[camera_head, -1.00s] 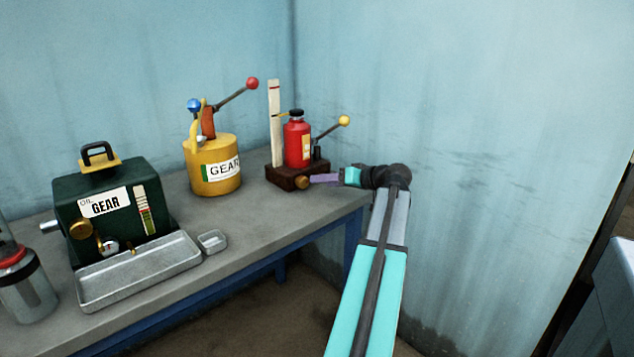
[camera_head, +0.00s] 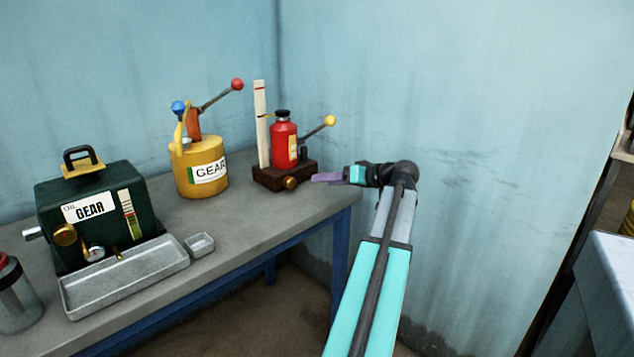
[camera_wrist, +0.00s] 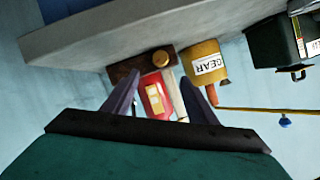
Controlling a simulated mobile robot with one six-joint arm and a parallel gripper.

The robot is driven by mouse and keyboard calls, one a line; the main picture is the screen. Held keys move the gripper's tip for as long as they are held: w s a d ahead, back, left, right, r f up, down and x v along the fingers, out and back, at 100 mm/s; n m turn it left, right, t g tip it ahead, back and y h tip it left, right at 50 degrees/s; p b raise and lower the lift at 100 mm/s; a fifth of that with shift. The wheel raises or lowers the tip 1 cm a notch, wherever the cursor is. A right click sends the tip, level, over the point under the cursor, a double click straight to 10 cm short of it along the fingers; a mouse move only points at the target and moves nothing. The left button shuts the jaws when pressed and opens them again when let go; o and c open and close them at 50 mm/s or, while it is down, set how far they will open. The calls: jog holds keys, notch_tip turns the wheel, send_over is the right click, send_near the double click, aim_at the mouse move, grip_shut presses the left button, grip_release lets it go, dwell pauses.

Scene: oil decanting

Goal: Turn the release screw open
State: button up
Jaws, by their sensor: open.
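The release screw is a round brass knob (camera_head: 290,183) on the front of the dark brown base (camera_head: 268,176) of the red bottle jack (camera_head: 284,145). In the wrist view the brass knob (camera_wrist: 161,59) shows above the red jack body (camera_wrist: 156,98), between and beyond the fingers. My gripper (camera_head: 315,178) is in front and to the right of the knob, open and empty, with a gap between its fingertips and the knob. The wrist view shows the two purple fingers (camera_wrist: 160,80) spread apart. A yellow-balled lever (camera_head: 330,121) rises right of the jack.
A white upright scale (camera_head: 261,125) stands left of the jack. A yellow GEAR can (camera_head: 203,178) with a red-balled handle is farther left. The wall is close behind.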

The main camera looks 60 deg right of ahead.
aim_at(292, 183)
jog(key=shift+s+d+n+h, duration=0.1)
jog(key=shift+d+n+h, duration=0.15)
jog(key=shift+n+h, duration=0.2)
jog(key=shift+s+f+n+p, duration=0.1)
jog(key=shift+f+n+p, duration=0.1)
jog(key=shift+n+p, duration=0.25)
jog(key=h+p, duration=0.1)
jog(key=p, duration=0.2)
jog(key=shift+a+n, duration=0.3)
jog(key=shift+n, duration=0.1)
jog(key=a+p, duration=0.1)
jog(key=p, duration=0.3)
jog(key=shift+a+r+g, duration=0.1)
jog(key=shift+g, duration=0.2)
jog(key=shift+w+a+r+p, duration=0.15)
jog(key=shift+w+a+p, duration=0.2)
jog(key=shift+p, duration=0.8)
jog(key=shift+w+a+r+p, duration=0.2)
jog(key=shift+p, duration=0.5)
jog(key=shift+w+f, duration=0.1)
jog(key=p+x, duration=0.2)
jog(key=x, duration=1.1)
jog(key=shift+w+d+f, duration=0.1)
jog(key=shift+w+f, duration=0.1)
jog(key=shift+f, duration=0.05)
